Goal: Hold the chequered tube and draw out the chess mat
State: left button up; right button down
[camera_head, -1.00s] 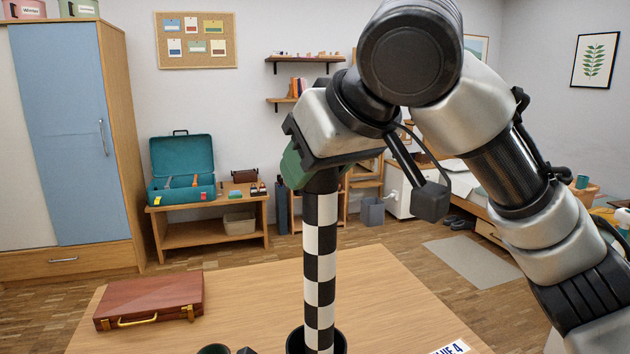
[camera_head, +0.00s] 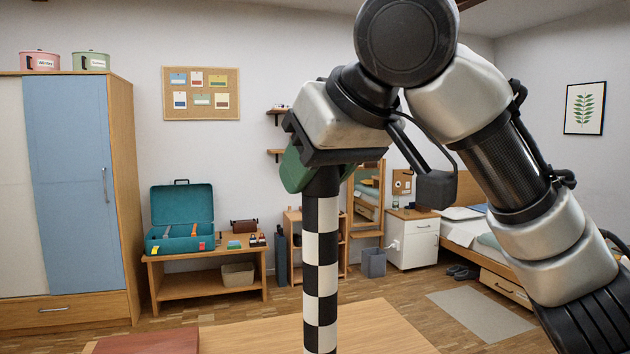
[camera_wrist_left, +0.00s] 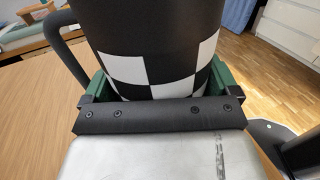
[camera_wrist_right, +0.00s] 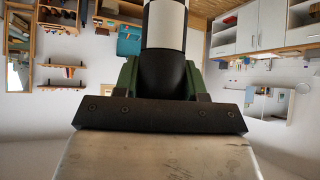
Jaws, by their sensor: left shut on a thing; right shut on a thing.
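My right gripper (camera_head: 318,175) is high in the middle of the head view, shut around the black top end of the rolled chess mat (camera_head: 320,270). The mat is a narrow upright roll with black and white checks, running down out of the picture. In the right wrist view the mat (camera_wrist_right: 164,28) rises between the green fingers (camera_wrist_right: 163,82). In the left wrist view my left gripper (camera_wrist_left: 152,88) is shut around the chequered tube (camera_wrist_left: 150,40), a wide black cylinder with a checked band. The tube and left gripper are outside the head view.
The wooden table (camera_head: 385,325) carries a reddish-brown case (camera_head: 150,343) at its left. A low bench with a teal toolbox (camera_head: 181,240), a wardrobe (camera_head: 75,170) and a bed stand farther back. The air around the mat is clear.

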pick_arm(q)
jog(key=shift+f, duration=0.1)
dwell(0.3)
jog(key=o, duration=0.7)
